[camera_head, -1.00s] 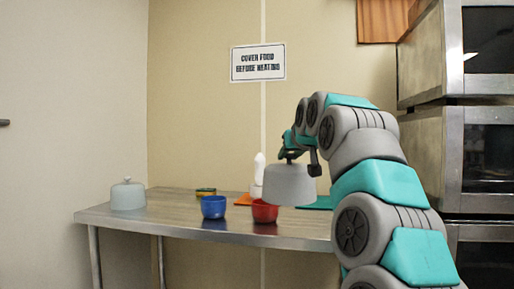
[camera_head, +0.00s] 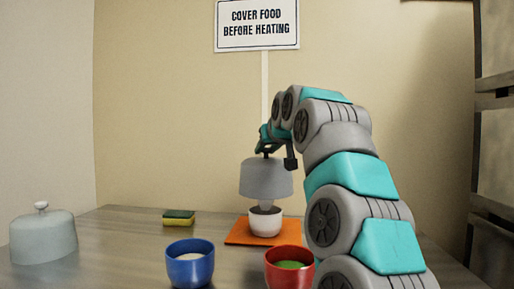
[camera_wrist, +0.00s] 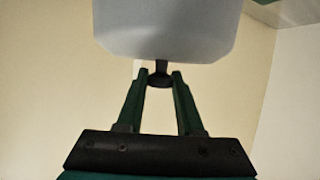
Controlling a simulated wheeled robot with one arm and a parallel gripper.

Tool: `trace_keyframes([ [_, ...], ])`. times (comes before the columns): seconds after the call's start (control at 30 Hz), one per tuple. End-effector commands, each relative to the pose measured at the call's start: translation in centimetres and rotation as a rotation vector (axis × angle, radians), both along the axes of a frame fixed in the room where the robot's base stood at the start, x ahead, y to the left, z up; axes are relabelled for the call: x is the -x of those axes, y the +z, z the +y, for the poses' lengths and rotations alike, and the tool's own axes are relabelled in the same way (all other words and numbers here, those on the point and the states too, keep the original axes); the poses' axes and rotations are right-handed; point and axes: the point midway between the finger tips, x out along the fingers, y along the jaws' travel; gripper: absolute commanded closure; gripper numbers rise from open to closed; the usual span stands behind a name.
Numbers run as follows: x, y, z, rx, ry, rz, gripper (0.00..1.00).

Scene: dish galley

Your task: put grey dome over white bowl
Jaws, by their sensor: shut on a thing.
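The grey dome (camera_head: 266,178) hangs upright from my gripper (camera_head: 272,152) in the head view. My gripper is shut on its top knob, which shows between the fingers in the wrist view (camera_wrist: 159,78). The white bowl (camera_head: 265,226), with dark contents, sits on an orange mat (camera_head: 290,236). The dome appears above the bowl in the picture, with a gap between its rim and the bowl. The wrist view shows the dome's pale side (camera_wrist: 165,30) but not the bowl.
A blue bowl (camera_head: 190,268) and a red bowl (camera_head: 283,270) with green contents stand in front. A pale dome (camera_head: 43,238) stands at left. A sponge (camera_head: 179,217) lies behind. A narrow white object (camera_head: 265,204) shows below the dome, partly hidden. The table's left middle is clear.

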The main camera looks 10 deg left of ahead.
Motion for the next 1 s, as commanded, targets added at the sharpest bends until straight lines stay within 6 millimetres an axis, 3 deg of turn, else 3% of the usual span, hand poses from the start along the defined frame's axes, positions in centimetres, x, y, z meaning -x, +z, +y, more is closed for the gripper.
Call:
trace_keyframes([
  [0.37, -0.1, -1.2, -0.1, 0.0, -0.003, 0.003, 1.0],
  [1.0, 0.0, -6.0, 0.0, -0.001, 0.0, 0.0, 1.0],
])
